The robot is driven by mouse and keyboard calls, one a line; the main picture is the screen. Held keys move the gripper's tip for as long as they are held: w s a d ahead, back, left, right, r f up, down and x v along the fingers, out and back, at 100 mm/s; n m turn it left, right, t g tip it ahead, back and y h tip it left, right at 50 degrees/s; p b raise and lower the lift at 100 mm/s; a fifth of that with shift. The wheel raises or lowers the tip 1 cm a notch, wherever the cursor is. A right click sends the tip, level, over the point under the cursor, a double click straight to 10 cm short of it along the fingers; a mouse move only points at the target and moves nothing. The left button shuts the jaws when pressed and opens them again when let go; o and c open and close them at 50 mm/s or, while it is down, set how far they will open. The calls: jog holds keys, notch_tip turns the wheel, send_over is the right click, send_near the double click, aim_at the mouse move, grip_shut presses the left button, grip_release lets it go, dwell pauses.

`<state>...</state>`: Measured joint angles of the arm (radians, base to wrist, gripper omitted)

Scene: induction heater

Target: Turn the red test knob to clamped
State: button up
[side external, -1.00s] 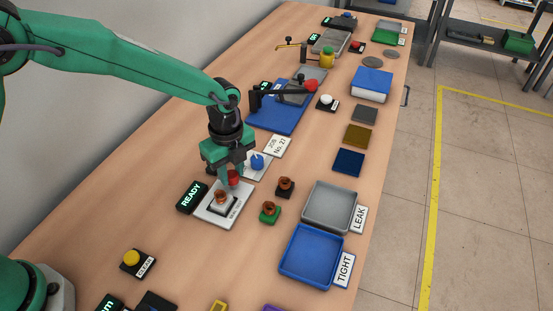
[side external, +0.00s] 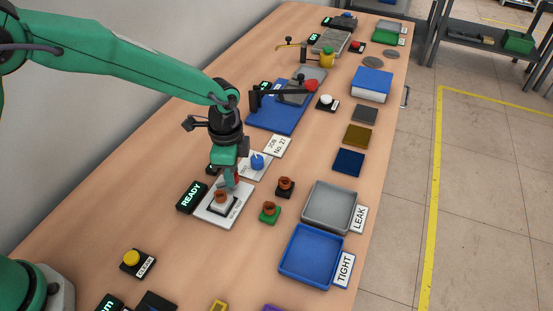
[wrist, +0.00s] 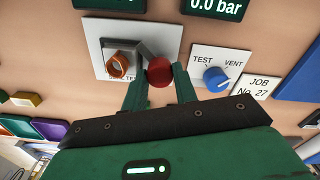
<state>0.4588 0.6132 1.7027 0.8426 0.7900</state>
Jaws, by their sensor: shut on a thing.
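The red test knob (wrist: 159,72) sits between the fingers of my gripper (wrist: 160,80) in the wrist view, beside a copper-coloured fitting (wrist: 117,64) on a white plate (wrist: 98,30). My gripper is shut on the knob. In the side view my gripper (side external: 231,181) points down at the plate (side external: 210,213), and only a sliver of the red knob (side external: 237,178) shows behind the fingers. The copper fitting (side external: 221,197) stands on the plate in front of it. The knob's pointer and most of the plate's lettering cannot be read.
A blue TEST/VENT knob (side external: 257,162) is close behind my gripper. A READY display (side external: 191,197) stands left of the plate. Two more copper fittings, on a green base (side external: 269,211) and a black base (side external: 285,186), stand to the right. LEAK (side external: 331,207) and TIGHT (side external: 310,258) trays lie beyond.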

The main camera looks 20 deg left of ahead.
jog(key=n, duration=0.4)
jog(key=shift+a+n, duration=0.1)
jog(key=shift+n, duration=0.2)
jog(key=n, duration=0.4)
dwell(0.4)
jog(key=o, duration=1)
jog(key=shift+c, duration=0.2)
jog(key=shift+r, duration=0.1)
notch_tip(320, 180, up, 7)
jog(key=shift+r, duration=0.3)
